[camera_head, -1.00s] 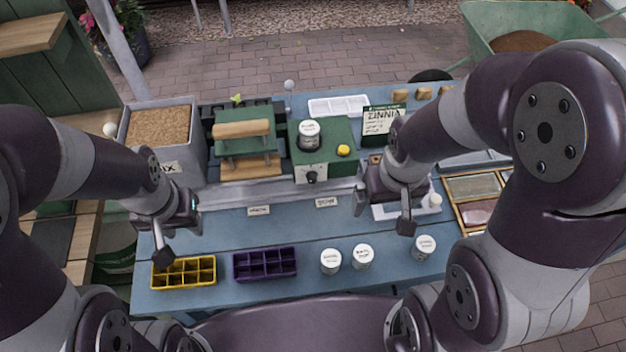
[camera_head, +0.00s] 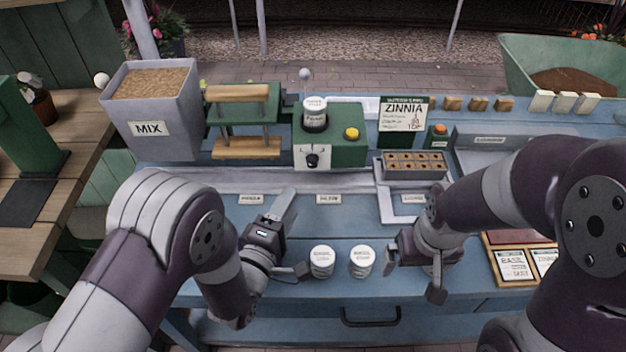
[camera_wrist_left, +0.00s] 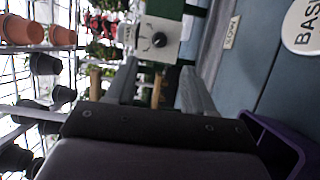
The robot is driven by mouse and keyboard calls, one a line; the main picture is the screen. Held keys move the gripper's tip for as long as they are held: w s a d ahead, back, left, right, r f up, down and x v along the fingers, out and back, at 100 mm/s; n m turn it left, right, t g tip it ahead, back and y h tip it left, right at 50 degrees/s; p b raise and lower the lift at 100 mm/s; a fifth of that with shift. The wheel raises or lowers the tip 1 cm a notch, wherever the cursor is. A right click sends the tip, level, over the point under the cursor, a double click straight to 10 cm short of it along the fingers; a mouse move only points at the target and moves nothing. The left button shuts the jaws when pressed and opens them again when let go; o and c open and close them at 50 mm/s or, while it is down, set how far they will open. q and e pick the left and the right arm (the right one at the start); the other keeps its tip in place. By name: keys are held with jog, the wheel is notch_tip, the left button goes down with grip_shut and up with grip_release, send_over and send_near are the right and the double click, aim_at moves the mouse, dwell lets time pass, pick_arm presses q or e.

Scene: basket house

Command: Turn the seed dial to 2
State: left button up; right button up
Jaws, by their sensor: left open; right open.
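The seed dial (camera_head: 312,161) is a small black knob on the white front panel of a green seeder box (camera_head: 346,146). Its setting is too small to read. It also shows in the left wrist view (camera_wrist_left: 160,40), ahead of and between my fingers. My left gripper (camera_head: 297,232) is open and empty, low in front of the seeder and apart from the dial. Its two fingers also show in the left wrist view (camera_wrist_left: 158,78). My right gripper (camera_head: 414,272) is open and empty over the bench's front right, beside a white-lidded jar.
Two white-lidded jars (camera_head: 322,262) (camera_head: 362,261) stand between my grippers. A purple tray (camera_wrist_left: 275,145) shows in the left wrist view.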

aim_at(311, 166)
pick_arm(q)
jog(key=x, duration=1)
jog(key=shift+w+d, duration=0.1)
jog(key=shift+w, duration=0.3)
jog(key=shift+c, duration=0.3)
grip_shut()
